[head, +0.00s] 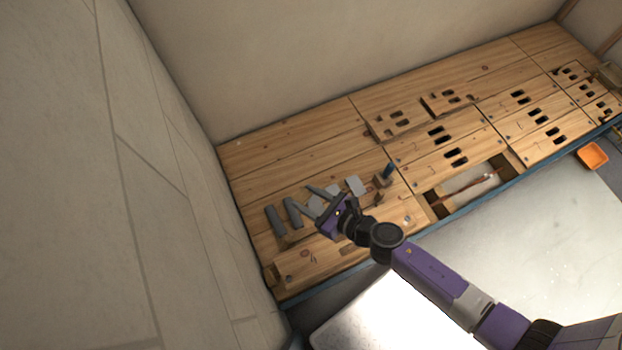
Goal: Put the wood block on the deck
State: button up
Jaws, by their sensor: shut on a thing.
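The wooden deck (305,150) runs along the wall as a plank bench top in the head view. My gripper (313,202) is low over its left part and points to the left. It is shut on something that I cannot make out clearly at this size. Small brown wooden pieces (378,190) stand on the planks to the right of my gripper, near a blue-topped item (388,171). I cannot tell which piece is the wood block, or whether it is the held thing.
Dark grey pieces (274,219) lie left of my gripper, and a light grey plate (355,186) lies to its right. Slotted wooden panels (455,155) and an open recess (470,187) are farther right. An orange bin (592,155) is at the far right. The back-left planks are clear.

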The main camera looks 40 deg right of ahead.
notch_tip(320, 180, down, 19)
jog(key=n+g+y+b, duration=0.4)
jog(key=n+y+b, duration=0.25)
jog(key=b, duration=1.25)
jog(key=w+a+f+n+g+y+b, duration=0.25)
jog(key=w+a+n+g+b, duration=0.4)
jog(key=w+a+b, duration=0.75)
jog(key=shift+y, duration=0.3)
jog(key=s+d+f+b, duration=0.1)
jog(key=f+b, duration=0.3)
jog(key=f, duration=0.2)
jog(key=s+d+f+b, duration=0.1)
jog(key=f+b, duration=0.3)
jog(key=f, duration=0.2)
jog(key=d+f+b, duration=0.1)
jog(key=f+b, duration=0.3)
jog(key=f, duration=0.2)
jog(key=shift+s+f, duration=0.3)
jog(key=shift+s, duration=0.1)
jog(key=shift+f, duration=0.2)
jog(key=shift+f, duration=0.6)
jog(key=o, duration=1.4)
jog(key=shift+o, duration=0.2)
